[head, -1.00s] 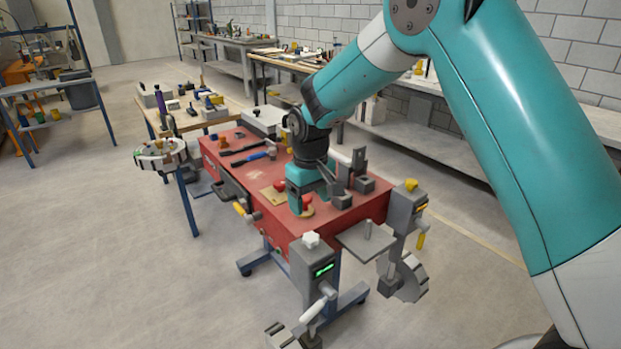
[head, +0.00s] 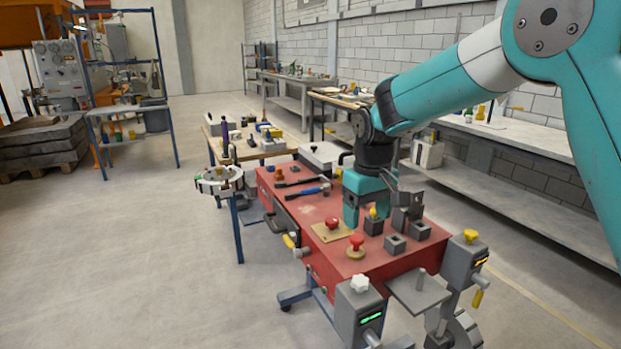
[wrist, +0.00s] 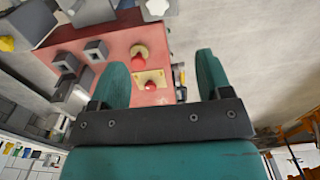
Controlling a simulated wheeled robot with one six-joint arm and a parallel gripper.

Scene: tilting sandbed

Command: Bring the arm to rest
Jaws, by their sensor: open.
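My arm reaches in from the upper right of the head view. My gripper (head: 364,212) points down over the red bench (head: 290,208) and is empty. In the wrist view the two teal fingers (wrist: 163,78) stand well apart, with nothing between them. Beyond them a red knob on a tan plate (wrist: 148,80) and a red knob on a round base (wrist: 139,52) show on the red top. Whether the fingertips touch anything is hard to tell, but they look clear of it.
Several grey square blocks (head: 395,243) stand close to the right of my gripper. A blue-handled hammer (head: 302,194) lies on the bench behind. Clamp-like grey devices (head: 360,312) sit at its front corners. A wooden table (head: 262,152) stands behind; the floor at left is clear.

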